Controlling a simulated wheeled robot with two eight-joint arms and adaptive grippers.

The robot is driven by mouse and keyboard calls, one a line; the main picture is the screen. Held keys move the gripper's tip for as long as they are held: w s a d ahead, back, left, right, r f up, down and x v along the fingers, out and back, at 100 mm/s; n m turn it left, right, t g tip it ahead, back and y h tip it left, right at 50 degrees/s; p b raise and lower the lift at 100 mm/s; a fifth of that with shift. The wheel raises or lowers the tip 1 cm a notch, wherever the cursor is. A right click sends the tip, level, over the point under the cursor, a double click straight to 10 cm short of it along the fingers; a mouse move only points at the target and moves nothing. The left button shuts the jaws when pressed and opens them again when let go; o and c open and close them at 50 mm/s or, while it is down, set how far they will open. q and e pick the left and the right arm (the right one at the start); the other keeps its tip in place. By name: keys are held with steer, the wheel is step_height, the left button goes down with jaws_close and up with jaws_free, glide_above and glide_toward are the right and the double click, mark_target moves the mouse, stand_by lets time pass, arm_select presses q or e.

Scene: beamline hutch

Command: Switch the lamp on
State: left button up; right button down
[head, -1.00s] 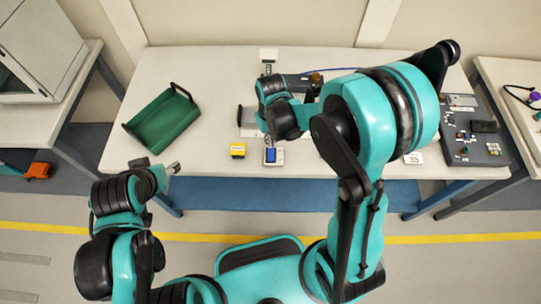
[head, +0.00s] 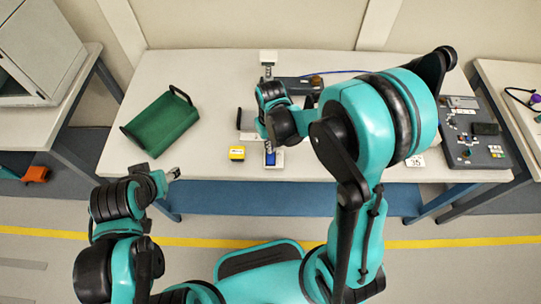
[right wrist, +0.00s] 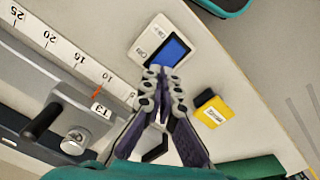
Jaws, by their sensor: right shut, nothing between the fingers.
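A white switch plate with a blue rocker (head: 270,159) lies near the front edge of the table. It also shows large in the right wrist view (right wrist: 174,50), with lettering on its white border. My right gripper (right wrist: 157,72) is shut and empty. Its fingertips are at the near edge of the blue rocker; I cannot tell whether they touch it. In the head view my right gripper (head: 269,146) is just behind the switch, partly hidden by my arm. My left gripper (head: 174,174) is off the table's front left; its jaws are too small to read. I cannot make out a lamp for certain.
A yellow block (head: 237,153) sits left of the switch. A green tray (head: 161,124) is at the table's left. A rail with a number scale (right wrist: 75,55) and knobs is beside the right gripper. A grey control panel (head: 474,140) lies at the right end.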

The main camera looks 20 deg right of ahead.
mark_target(279, 162)
steer(key=shift+f+b, duration=1)
steer(key=shift+f, duration=0.15)
stand_by(0.9)
steer(key=shift+r, duration=0.15)
steer(key=shift+r+p, duration=2.7)
steer(key=shift+r, duration=0.75)
steer(key=shift+f, duration=0.1)
steer(key=s+d+r+m+t+b, duration=0.1)
steer(key=s+d+r+t, duration=0.1)
steer(key=s+r, duration=0.3)
steer(key=s+d+r+m+t+b, duration=0.1)
steer(key=s+d+r+t, duration=0.1)
steer(key=s+r+t, duration=0.3)
steer(key=shift+s+d+r+m, duration=0.15)
steer(key=shift+d+r+m, duration=0.25)
steer(key=shift+r, duration=0.7)
